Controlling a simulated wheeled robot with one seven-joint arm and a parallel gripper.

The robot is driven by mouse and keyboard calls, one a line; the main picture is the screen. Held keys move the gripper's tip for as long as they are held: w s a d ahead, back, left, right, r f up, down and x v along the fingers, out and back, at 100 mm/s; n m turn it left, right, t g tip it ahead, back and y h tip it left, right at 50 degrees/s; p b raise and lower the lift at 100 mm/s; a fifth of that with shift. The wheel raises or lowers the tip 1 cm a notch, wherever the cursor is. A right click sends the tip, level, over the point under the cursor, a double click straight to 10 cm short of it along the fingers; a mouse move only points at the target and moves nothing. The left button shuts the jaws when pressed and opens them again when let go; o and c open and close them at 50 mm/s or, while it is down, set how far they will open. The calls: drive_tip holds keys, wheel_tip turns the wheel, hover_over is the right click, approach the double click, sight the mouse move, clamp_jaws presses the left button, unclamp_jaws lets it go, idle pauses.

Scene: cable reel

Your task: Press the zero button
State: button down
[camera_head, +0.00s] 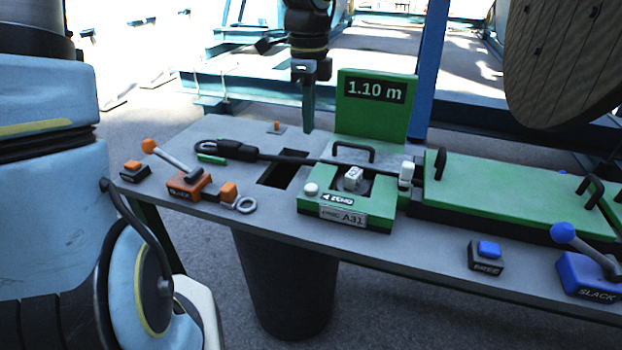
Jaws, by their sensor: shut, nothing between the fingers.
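The zero button is a small white round button (311,188) on the front left of the green measuring unit (372,213), beside a label with an arrow that seems to read ZERO. My gripper (308,125) points down with its fingers together and empty. In the picture it is above the button and left of the green display panel (376,118), apart from the button. Its exact height and depth are hard to judge. The display reads 1.10 m.
A black cable (285,156) runs across the grey table (228,130) into the unit. A rectangular hole (280,172) lies left of it, above a dark bin (285,285).

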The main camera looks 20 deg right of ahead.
sight(311, 186)
drive_tip(key=shift+s+d+r+m, duration=0.1)
drive_tip(key=shift+d+m, duration=0.15)
drive_tip(key=shift+m, duration=0.05)
wheel_tip(311, 186, down, 14)
idle(0.7)
